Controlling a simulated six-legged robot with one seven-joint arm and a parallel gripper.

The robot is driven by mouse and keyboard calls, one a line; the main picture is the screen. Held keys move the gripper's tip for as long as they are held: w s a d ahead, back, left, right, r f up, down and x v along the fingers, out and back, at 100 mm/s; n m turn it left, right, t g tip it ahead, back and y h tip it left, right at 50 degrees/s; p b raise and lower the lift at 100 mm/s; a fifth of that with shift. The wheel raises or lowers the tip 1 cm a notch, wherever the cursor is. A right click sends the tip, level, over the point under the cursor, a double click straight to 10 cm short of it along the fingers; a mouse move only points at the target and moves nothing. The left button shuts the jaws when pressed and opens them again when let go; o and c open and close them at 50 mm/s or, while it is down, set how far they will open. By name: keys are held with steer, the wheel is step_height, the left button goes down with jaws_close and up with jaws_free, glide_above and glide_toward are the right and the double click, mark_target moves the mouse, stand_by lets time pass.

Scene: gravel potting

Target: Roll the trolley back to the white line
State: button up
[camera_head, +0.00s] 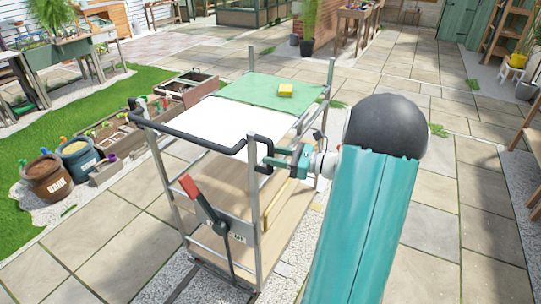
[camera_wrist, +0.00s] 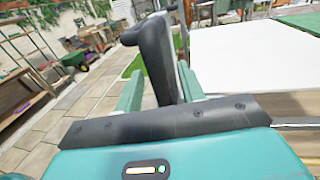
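The trolley (camera_head: 228,166) stands upright in the middle of the head view, a metal frame with a white top and wooden lower deck. Its black handlebar (camera_head: 205,141) runs along the near end. A red-gripped lever (camera_head: 197,196) leans at the near end. My gripper (camera_head: 277,160) is at the trolley's right side, by a black bar at the handlebar's end. In the wrist view this black bar (camera_wrist: 160,62) stands between my two green fingers. A narrow gap shows beside the left finger. I cannot make out a white line on the ground.
A green mat (camera_head: 255,93) and yellow sponge (camera_head: 286,90) lie on the trolley top. Rails (camera_head: 187,283) on gravel show at its near end. Brown and blue buckets (camera_head: 78,158) and planter boxes (camera_head: 108,135) stand to the left. Paving on the right is mostly clear.

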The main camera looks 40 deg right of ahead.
steer(key=shift+w+a, duration=0.35)
steer(key=shift+w, duration=0.2)
jaws_close()
steer(key=shift+a, duration=0.15)
